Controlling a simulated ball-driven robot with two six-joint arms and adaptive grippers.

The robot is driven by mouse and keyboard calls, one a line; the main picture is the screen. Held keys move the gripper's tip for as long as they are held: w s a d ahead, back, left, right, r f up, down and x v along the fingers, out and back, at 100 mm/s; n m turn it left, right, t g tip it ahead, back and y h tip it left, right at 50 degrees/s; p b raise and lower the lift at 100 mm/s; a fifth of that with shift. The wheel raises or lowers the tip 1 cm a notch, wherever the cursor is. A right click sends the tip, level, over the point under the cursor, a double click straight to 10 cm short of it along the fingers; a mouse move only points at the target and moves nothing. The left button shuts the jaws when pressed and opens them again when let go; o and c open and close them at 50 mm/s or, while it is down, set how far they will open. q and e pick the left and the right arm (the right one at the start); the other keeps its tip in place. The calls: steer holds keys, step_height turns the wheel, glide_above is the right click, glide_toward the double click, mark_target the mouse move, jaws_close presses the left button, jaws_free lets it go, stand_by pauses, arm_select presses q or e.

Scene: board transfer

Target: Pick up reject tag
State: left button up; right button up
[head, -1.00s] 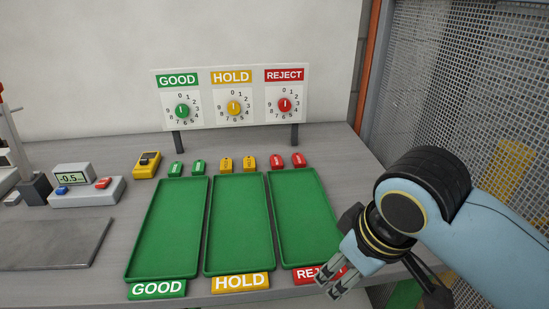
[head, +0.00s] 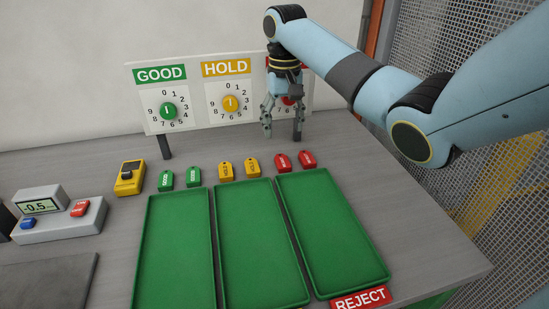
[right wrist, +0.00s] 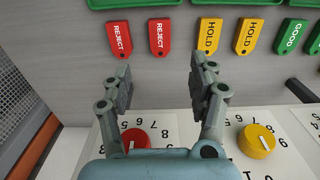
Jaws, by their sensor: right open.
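Two red reject tags lie flat on the grey table behind the reject tray, a left one (head: 283,162) and a right one (head: 307,159). The right wrist view shows both, one (right wrist: 119,39) and another (right wrist: 159,37), lying beyond my fingertips. My right gripper (head: 281,119) is open and empty. It points down in front of the reject dial on the board, above and behind the tags, touching neither. In the right wrist view its spread fingers (right wrist: 160,82) frame bare table. My left gripper is not in view.
The dial board (head: 195,95) stands close behind my right gripper. Yellow hold tags (head: 239,170) and green good tags (head: 179,179) lie left of the red ones. Green trays (head: 332,230) fill the front. The table's right side is clear; mesh fencing stands beyond.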

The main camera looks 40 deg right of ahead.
glide_above(283, 161)
step_height(283, 161, down, 4)
steer(key=shift+f, duration=0.1)
steer(key=shift+w+f, duration=0.1)
steer(key=shift+f, duration=0.15)
step_height(283, 161, down, 5)
steer(key=shift+a+f, duration=0.1)
steer(key=shift+f, duration=0.05)
steer(key=shift+c, duration=1.3)
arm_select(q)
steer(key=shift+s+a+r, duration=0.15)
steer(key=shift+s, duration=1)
arm_select(e)
steer(key=c, duration=0.7)
